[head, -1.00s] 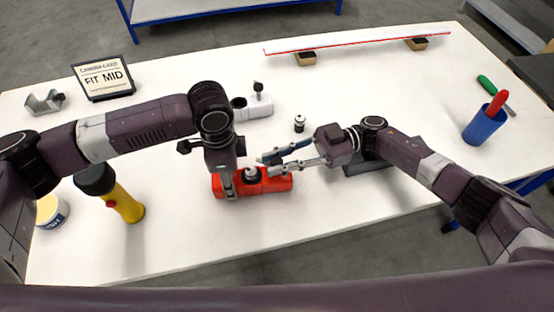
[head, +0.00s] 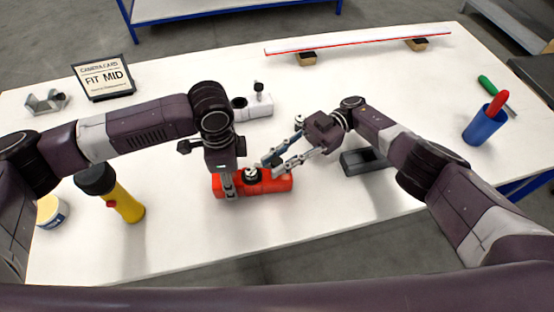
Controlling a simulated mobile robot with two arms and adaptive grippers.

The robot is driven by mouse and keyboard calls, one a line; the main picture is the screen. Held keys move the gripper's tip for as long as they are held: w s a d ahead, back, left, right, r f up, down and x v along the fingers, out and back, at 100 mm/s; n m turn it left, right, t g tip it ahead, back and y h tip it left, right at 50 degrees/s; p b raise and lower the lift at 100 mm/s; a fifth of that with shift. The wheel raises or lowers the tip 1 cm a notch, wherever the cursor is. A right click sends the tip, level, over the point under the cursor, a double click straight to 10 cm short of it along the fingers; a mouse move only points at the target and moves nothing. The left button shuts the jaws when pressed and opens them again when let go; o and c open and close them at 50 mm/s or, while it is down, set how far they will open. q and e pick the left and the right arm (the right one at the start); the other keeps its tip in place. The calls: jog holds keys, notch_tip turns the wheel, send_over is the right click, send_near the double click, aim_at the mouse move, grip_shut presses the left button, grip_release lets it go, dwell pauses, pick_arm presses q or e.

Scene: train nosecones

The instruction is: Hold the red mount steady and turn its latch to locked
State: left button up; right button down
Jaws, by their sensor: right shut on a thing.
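The red mount (head: 280,185) lies on the white table in front of me. Its latch (head: 251,174), a dark round knob with a pale top, sits on its upper face. My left gripper (head: 229,189) points down at the mount's left end, with a finger against its front side; the far finger is hidden, so its closure cannot be told. My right gripper (head: 270,167) reaches in from the upper right, low and tilted, with its fingertips at the latch, shut on it. The latch's marking is too small to read.
A white mount (head: 259,106) stands behind my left gripper. A grey tray (head: 364,161) lies to the right, a yellow flashlight (head: 125,203) to the left. A blue cup (head: 484,126) holds a red-handled tool. A sign (head: 103,77) reads "FIT MID". The table front is clear.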

aim_at(277, 161)
jog(key=shift+f, duration=0.1)
dwell(0.3)
jog(key=c, duration=1.7)
grip_release()
jog(key=shift+r, duration=5.05)
jog(key=shift+c, duration=0.2)
